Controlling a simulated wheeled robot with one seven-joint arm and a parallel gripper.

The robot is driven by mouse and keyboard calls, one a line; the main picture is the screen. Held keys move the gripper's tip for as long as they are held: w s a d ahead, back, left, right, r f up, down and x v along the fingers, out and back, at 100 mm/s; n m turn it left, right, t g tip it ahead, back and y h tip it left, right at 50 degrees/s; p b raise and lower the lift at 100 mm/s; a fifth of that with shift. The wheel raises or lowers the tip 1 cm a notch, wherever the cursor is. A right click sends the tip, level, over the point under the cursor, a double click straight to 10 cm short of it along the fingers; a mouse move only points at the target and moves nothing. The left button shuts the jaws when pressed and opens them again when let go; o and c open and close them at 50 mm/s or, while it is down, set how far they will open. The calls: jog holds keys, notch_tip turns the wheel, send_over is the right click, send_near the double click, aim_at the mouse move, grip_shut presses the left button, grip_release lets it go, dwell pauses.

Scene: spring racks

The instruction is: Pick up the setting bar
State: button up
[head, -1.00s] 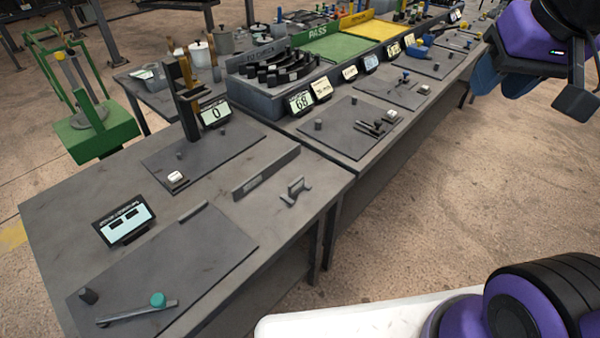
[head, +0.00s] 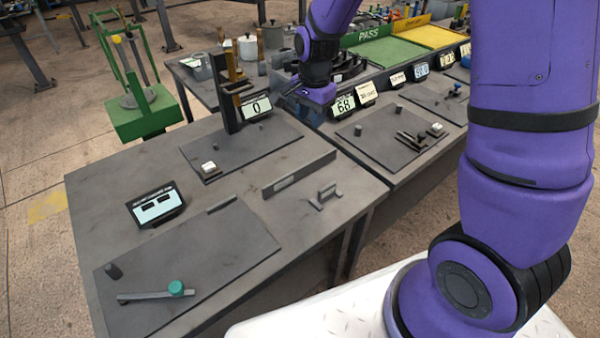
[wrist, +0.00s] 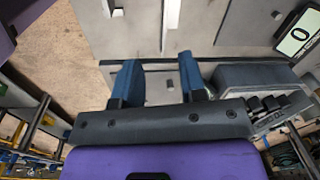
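No label that I can read says which piece is the setting bar. One candidate is a long dark bar (head: 298,174) with a pale label, standing on edge on the near table. Another is a flat grey lever (head: 150,296) with a teal knob (head: 176,288), on the front plate. A small grey H-shaped piece (head: 325,196) stands right of the labelled bar. My gripper (wrist: 158,66) shows two blue fingers spread apart, with nothing seen between them in the wrist view. In the head view my arm reaches over the tables, and the fingers cannot be made out.
A dark post fixture (head: 230,95) with a display reading 0 (head: 256,107) stands at the back of the near table. A tilted display (head: 155,205) sits left. A second table (head: 375,170) holds a plate, small parts and signs. A green stand (head: 140,112) is behind.

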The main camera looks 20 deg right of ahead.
aim_at(302, 167)
jog(key=f, duration=0.6)
jog(key=w+f+m, duration=0.1)
jog(key=f, duration=0.6)
jog(key=w+a+f+m+g, duration=0.1)
jog(key=f, duration=0.5)
jog(key=shift+w+a+f, duration=0.1)
jog(key=shift+w+f, duration=0.15)
jog(key=shift+f, duration=0.15)
grip_shut()
